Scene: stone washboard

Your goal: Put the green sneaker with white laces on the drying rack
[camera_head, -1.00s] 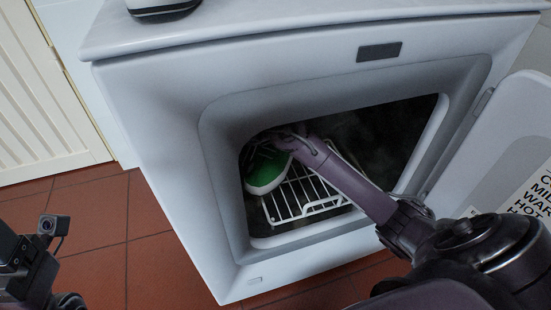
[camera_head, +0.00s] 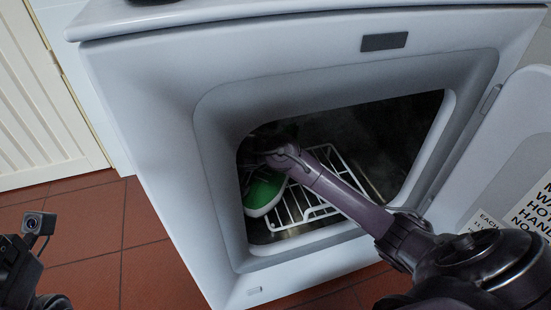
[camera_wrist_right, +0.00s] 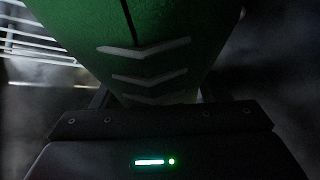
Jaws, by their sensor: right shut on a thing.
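The green sneaker (camera_head: 262,190) with a white sole edge is inside the dryer, over or beside the left end of the white wire drying rack (camera_head: 318,212). I cannot tell whether it touches the rack. My right arm reaches in through the opening, and its gripper is mostly lost in the dark there. In the right wrist view the right gripper (camera_wrist_right: 152,97) is shut on the sneaker (camera_wrist_right: 150,30), whose green surface bears grey chevrons. Rack wires (camera_wrist_right: 38,45) show at upper left. The laces are not visible. Part of my left gripper (camera_head: 22,265) shows at the left edge, fingers unclear.
The white dryer (camera_head: 165,130) has a wide opening with a raised rim. Its door (camera_head: 515,150) stands open at the right. A dark object (camera_head: 155,2) shows at the top edge, on the dryer's top. Red floor tiles lie at the left, clear.

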